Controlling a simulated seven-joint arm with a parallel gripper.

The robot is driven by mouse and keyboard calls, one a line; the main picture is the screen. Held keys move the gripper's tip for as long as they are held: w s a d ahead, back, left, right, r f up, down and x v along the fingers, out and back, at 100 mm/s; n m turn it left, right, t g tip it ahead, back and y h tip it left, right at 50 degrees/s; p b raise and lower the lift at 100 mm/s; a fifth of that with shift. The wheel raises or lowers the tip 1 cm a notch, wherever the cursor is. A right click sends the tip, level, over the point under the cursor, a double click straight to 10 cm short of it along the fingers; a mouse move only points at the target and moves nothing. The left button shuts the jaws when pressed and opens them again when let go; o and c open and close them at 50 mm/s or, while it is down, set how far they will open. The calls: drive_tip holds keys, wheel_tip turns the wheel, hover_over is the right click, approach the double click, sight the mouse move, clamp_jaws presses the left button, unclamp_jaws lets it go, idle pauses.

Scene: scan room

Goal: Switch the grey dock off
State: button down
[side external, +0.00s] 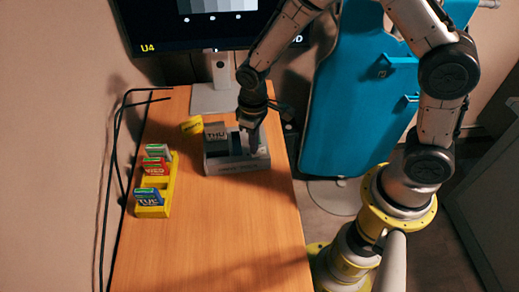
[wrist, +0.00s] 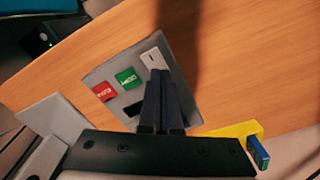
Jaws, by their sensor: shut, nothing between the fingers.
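The grey dock (side external: 238,163) sits near the right edge of the wooden table, with a grey THU cartridge (side external: 216,132) standing at its left part. In the wrist view the dock's panel (wrist: 118,63) carries a red button (wrist: 104,91), a green button (wrist: 128,78) and a pale switch (wrist: 153,58). My gripper (wrist: 160,72) is shut and empty, pointing down at the panel. Its tips overlap the near end of the pale switch; I cannot tell whether they touch it. In the side view my gripper (side external: 256,146) is over the dock's right part. The lettering on the buttons is too small to read surely.
A yellow rack (side external: 164,183) with several cartridges stands at the left. A yellow cartridge (side external: 192,125) lies behind the dock. A monitor (side external: 150,22) on a pale stand (side external: 220,75) is at the back. The table's front is clear.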

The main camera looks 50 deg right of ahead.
wheel_tip(320, 180, up, 7)
idle(0.9)
